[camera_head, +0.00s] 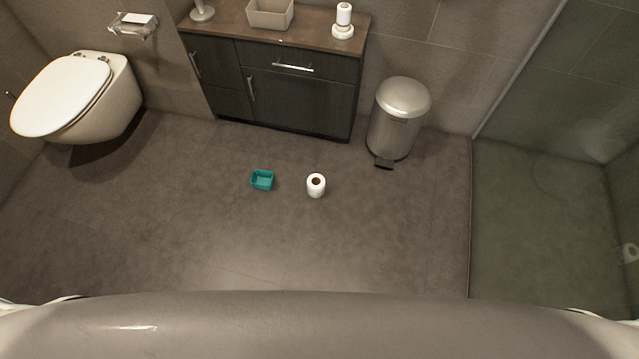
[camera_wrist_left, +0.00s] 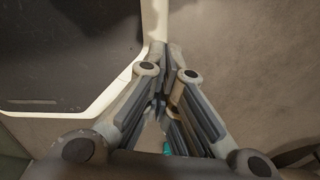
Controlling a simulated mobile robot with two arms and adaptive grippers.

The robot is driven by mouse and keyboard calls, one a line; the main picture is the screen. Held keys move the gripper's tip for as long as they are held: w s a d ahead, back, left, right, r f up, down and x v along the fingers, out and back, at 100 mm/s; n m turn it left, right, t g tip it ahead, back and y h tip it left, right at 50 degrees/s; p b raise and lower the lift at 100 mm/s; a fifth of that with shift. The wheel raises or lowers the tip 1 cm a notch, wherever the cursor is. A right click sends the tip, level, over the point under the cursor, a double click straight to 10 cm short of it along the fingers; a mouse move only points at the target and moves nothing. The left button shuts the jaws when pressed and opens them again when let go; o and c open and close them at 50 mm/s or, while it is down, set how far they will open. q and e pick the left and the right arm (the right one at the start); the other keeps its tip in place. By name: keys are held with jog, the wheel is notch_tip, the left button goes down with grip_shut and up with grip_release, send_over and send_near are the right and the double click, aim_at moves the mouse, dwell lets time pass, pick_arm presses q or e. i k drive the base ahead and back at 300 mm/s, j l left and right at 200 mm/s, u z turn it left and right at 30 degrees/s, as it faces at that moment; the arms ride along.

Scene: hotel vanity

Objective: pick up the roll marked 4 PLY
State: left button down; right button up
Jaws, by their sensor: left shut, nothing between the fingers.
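A white roll (camera_head: 316,185) stands upright on the floor in the head view, with its dark core hole facing up. I cannot read any 4 PLY mark on it at this size. A small open teal box (camera_head: 262,180) is on the floor to its left, apart from it. My left gripper (camera_wrist_left: 163,103) shows in the left wrist view, shut and empty. The roll is not visible in that view. Neither gripper shows in the head view, and my right gripper is not in view.
A dark cabinet (camera_head: 290,98) stands behind the roll, with a white stacked item (camera_head: 343,22) and a beige box (camera_head: 269,14) on top. A metal pedal bin (camera_head: 395,120) is to the right, a toilet (camera_head: 115,95) to the left. Floor around the roll is clear.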

aim_at(316, 182)
jog(key=i+j+z, duration=0.25)
jog(key=z, duration=0.2)
jog(key=i+j+z, duration=0.15)
jog(key=j+z, duration=0.3)
jog(key=j, duration=0.1)
